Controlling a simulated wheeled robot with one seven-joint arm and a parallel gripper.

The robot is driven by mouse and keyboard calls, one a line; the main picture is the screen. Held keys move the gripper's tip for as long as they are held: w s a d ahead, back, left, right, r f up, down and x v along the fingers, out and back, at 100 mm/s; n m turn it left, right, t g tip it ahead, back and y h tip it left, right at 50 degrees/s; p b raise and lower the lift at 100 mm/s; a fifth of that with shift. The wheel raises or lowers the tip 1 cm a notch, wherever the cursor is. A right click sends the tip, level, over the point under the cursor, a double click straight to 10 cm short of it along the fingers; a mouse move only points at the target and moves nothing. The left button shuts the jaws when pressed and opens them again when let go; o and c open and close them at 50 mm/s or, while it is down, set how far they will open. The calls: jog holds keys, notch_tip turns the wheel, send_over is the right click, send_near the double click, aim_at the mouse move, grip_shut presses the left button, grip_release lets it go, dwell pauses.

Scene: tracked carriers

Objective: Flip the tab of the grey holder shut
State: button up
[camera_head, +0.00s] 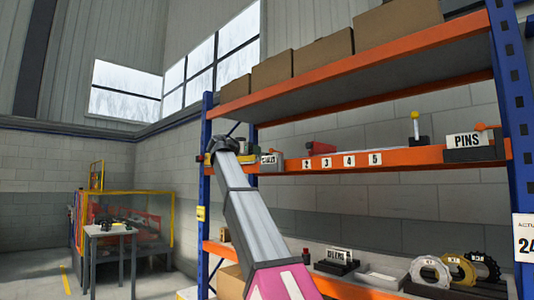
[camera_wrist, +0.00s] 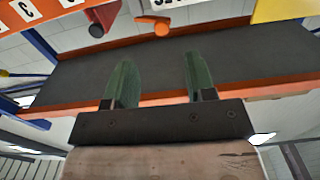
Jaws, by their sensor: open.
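My gripper (camera_head: 222,145) is at the left end of the middle shelf in the head view, close to the sign there. In the wrist view my gripper (camera_wrist: 155,60) shows two green fingers spread apart with nothing between them. An orange tab-like piece (camera_wrist: 153,23) and a red piece with a dark round end (camera_wrist: 97,30) lie beyond the fingertips, apart from them. A dark grey holder (camera_head: 478,154) with the PINS sign and an orange-red knob stands at the shelf's right end. I cannot tell which piece is the grey holder's tab; the arm hides part of the left end.
The orange shelf beam (camera_head: 385,158) carries number labels. A holder with a yellow knob (camera_head: 416,140) stands near the right. Cardboard boxes (camera_head: 323,54) fill the top shelf. Ring-shaped parts (camera_head: 430,270) stand below. A blue post (camera_head: 204,190) is close to my arm.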

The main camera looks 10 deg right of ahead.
aim_at(270, 150)
jog(key=x, duration=0.3)
jog(key=r+x, duration=0.1)
jog(key=x, duration=0.6)
jog(key=shift+w+d+r, duration=0.2)
jog(key=shift+d+r, duration=0.05)
jog(key=c, duration=0.9)
